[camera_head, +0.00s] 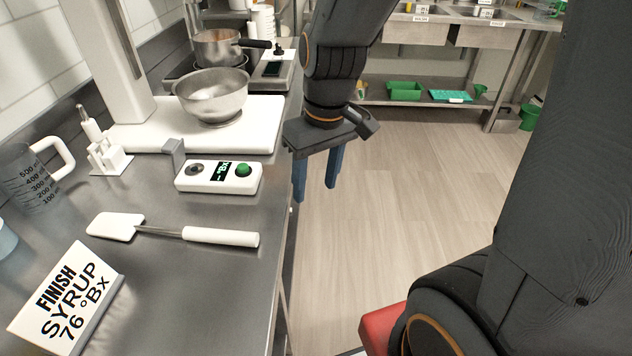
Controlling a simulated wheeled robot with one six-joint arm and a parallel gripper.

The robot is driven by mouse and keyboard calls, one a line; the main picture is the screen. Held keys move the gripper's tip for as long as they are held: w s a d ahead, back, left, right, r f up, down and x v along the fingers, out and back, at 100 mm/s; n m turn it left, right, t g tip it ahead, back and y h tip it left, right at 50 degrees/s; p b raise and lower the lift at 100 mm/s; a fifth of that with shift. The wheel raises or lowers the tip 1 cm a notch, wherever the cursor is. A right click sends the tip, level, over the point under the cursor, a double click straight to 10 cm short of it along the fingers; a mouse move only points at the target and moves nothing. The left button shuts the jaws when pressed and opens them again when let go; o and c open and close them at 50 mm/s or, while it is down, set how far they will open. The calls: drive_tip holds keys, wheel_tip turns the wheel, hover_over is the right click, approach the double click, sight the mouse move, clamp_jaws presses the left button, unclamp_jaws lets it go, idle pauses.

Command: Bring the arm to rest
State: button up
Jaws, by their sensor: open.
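My gripper (315,184) hangs at the end of my dark arm, past the right edge of the steel counter (190,275) and over the floor. Its two blue fingers point down and stand apart, with nothing between them. The gripper is to the right of the white refractometer-like device (218,177) with a green button and a small display. The gripper appears clear of the counter edge, though the exact gap is hard to tell.
On the counter are a spatula (220,237), a syrup sign (68,300), a measuring jug (30,180) and a metal bowl (211,97) on a white stand. A copper pot (217,47) sits behind. The wooden floor (400,185) is open. A steel sink table (480,40) stands at the back.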

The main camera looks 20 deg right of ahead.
drive_tip(key=shift+s+d, duration=0.1)
drive_tip(key=s+d+f+m+h, duration=0.1)
drive_tip(key=s+d+f+m, duration=0.1)
drive_tip(key=s+d+m, duration=0.1)
drive_tip(key=shift+s+d+f, duration=0.2)
drive_tip(key=shift+s+d, duration=0.5)
drive_tip(key=shift+d, duration=0.05)
